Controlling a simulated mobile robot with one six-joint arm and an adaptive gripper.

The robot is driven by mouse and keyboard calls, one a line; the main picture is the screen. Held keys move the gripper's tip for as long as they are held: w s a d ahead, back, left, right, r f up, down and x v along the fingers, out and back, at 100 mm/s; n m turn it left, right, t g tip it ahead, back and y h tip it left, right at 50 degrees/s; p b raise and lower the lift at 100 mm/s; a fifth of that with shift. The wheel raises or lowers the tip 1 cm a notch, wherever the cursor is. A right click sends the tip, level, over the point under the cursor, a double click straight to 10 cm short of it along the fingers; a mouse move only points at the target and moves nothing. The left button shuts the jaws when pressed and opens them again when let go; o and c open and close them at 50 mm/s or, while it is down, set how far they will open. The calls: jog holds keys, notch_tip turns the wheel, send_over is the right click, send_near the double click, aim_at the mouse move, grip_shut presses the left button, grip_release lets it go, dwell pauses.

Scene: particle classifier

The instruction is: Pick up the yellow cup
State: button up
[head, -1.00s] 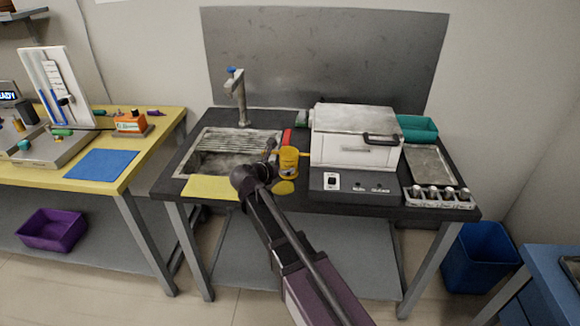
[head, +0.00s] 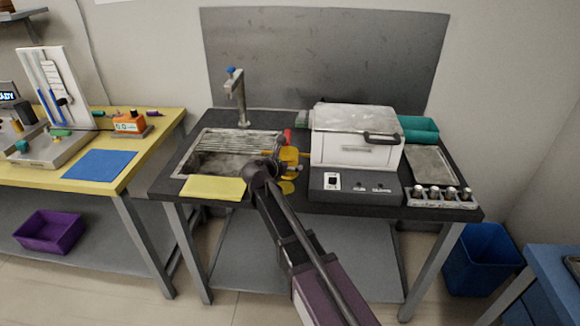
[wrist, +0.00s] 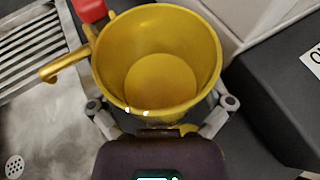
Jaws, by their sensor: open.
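The yellow cup (head: 291,156) stands between the sink and the white machine, partly hidden by my arm in the head view. In the wrist view the cup (wrist: 157,55) is upright and looks empty, with its handle pointing left. My gripper (wrist: 162,104) is open, with one finger on each side of the cup's near part. The finger ends are partly hidden by the cup, and I cannot tell if they touch it.
The sink (head: 200,163) with a slatted rack is left of the cup, and the white machine (head: 355,139) is close on its right. A red object (wrist: 88,9) is just behind the cup. A yellow mat (head: 214,188) and a round yellow patch (head: 287,188) lie at the table's front.

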aim_at(286, 159)
jog(key=c, duration=1)
jog(key=shift+r+p, duration=0.3)
jog(key=shift+r, duration=0.05)
jog(key=shift+c, duration=0.2)
jog(key=shift+r+p, duration=1.6)
jog(key=shift+p, duration=0.05)
jog(key=s, duration=0.2)
jog(key=shift+s+a, duration=0.1)
jog(key=shift+s, duration=0.25)
jog(key=s+a+r+p, duration=0.1)
jog(key=s, duration=1.2)
jog(key=shift+a, duration=0.25)
jog(key=shift+s, duration=0.1)
